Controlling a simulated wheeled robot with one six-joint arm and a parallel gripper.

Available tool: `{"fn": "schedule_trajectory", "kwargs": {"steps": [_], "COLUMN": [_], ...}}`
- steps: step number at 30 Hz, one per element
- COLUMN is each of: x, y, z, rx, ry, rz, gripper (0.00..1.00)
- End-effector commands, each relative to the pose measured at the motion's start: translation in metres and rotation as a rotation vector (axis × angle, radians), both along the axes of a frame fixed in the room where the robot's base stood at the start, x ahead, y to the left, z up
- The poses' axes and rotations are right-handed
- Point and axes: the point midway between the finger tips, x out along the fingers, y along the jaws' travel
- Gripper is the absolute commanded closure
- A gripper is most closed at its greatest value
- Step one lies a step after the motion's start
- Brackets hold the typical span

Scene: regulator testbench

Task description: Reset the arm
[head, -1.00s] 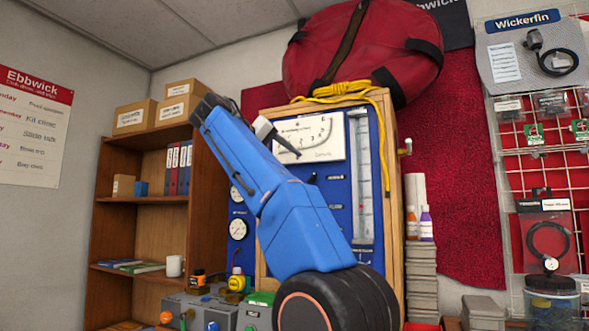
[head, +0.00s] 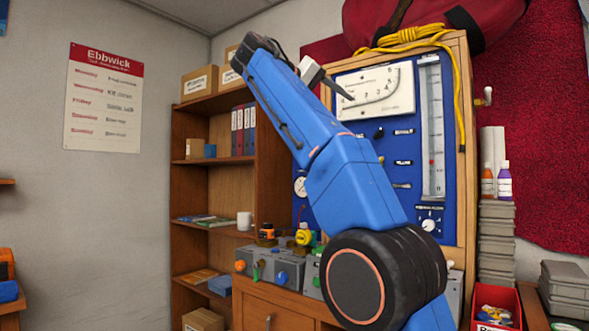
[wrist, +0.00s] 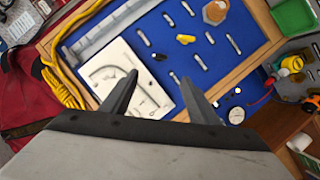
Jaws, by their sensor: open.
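My blue arm rises across the middle of the head view. My gripper (head: 327,80) is at its upper end, in front of the blue testbench panel (head: 375,205). In the wrist view my gripper (wrist: 158,92) shows two dark fingers spread apart with nothing between them. Beyond the fingers is the panel (wrist: 215,55) with its white dial gauge (wrist: 118,68), several small levers and a yellow lever (wrist: 185,39). The dial gauge (head: 377,92) and a clear tube gauge (head: 432,125) also show in the head view. My arm hides part of the panel.
A wooden shelf (head: 212,165) with binders and boxes stands left of the panel. Grey boxes with knobs (head: 268,263) sit on the bench below. A yellow rope (head: 410,38) and a red bag (head: 480,20) lie on top of the panel frame. Bottles and stacked cases stand right.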

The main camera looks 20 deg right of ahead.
Motion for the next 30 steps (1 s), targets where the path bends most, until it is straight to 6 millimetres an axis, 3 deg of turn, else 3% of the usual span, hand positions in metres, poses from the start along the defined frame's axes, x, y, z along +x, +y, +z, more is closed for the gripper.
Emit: {"fn": "schedule_trajectory", "kwargs": {"steps": [8,14,23,30], "x": [0.001,0.001,-0.019,-0.059], "y": [-0.005,-0.019,-0.037,-0.042], "z": [-0.005,-0.031,-0.117,-0.214], "rx": [0.002,0.020,0.110,0.235], "ry": [0.023,0.101,0.240,0.328], "rz": [0.026,0.122,0.299,0.418], "gripper": [0.45,0.45,0.45,0.45]}}
